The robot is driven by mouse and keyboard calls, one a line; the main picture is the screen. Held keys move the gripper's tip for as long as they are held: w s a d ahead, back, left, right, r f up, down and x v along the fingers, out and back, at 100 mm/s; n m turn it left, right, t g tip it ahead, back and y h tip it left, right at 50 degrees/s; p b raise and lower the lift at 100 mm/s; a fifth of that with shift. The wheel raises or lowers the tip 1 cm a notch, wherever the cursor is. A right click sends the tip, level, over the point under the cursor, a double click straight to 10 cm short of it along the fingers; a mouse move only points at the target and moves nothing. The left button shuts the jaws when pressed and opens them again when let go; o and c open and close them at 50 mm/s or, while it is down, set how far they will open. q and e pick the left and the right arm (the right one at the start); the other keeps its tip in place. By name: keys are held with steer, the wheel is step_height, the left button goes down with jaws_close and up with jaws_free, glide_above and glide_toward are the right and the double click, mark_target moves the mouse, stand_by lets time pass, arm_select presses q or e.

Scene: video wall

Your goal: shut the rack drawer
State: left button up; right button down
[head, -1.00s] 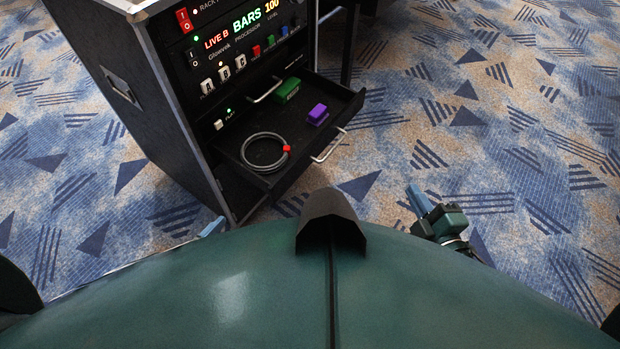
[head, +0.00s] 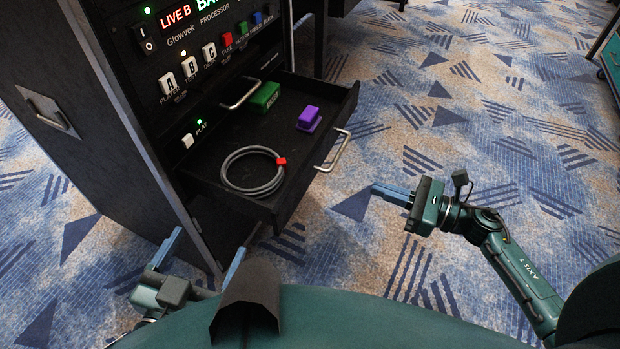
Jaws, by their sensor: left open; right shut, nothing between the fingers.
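The rack drawer (head: 290,200) stands pulled out from the black equipment rack (head: 95,140) in the head view. It holds a coiled grey cable (head: 228,173) with a red tie, a green box (head: 265,96) and a purple block (head: 309,118). A metal handle (head: 333,151) is on its front panel. My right gripper (head: 376,190) is shut and empty, to the right of and nearer than the drawer front, apart from it. My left gripper (head: 203,254) is open and empty, low beside the rack's near lower corner.
The rack face above the drawer carries lit buttons and switches (head: 145,40). A second handle (head: 241,96) sits at the rack face behind the drawer. Patterned carpet (head: 450,120) is open to the right. A teal-edged unit (head: 610,55) stands at the far right edge.

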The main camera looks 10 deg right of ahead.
mark_target(308, 165)
arm_select(q)
steer(key=shift+d+r, duration=0.1)
steer(key=shift+d, duration=0.05)
arm_select(e)
steer(key=x, duration=1.4)
steer(key=shift+f, duration=0.1)
steer(key=shift+w+a+b, duration=0.2)
steer(key=shift+a+b, duration=0.1)
steer(key=shift+b, duration=0.05)
steer(key=b+x, duration=0.3)
steer(key=x, duration=0.5)
steer(key=shift+w+f, duration=0.1)
steer(key=shift+f, duration=0.05)
steer(key=b+x, duration=0.5)
steer(key=x, duration=0.6)
arm_select(q)
steer(key=shift+w+d+t+h+b, duration=0.2)
steer(key=shift+w+t+h, duration=0.1)
steer(key=shift+t+h, duration=0.45)
steer(key=shift+w+d+t+h+b, duration=0.2)
steer(key=shift+t+h, duration=0.25)
steer(key=shift+h, duration=0.5)
arm_select(e)
steer(key=shift+w+a, duration=0.3)
steer(key=shift+a, duration=0.1)
arm_select(q)
steer(key=shift+a, duration=0.1)
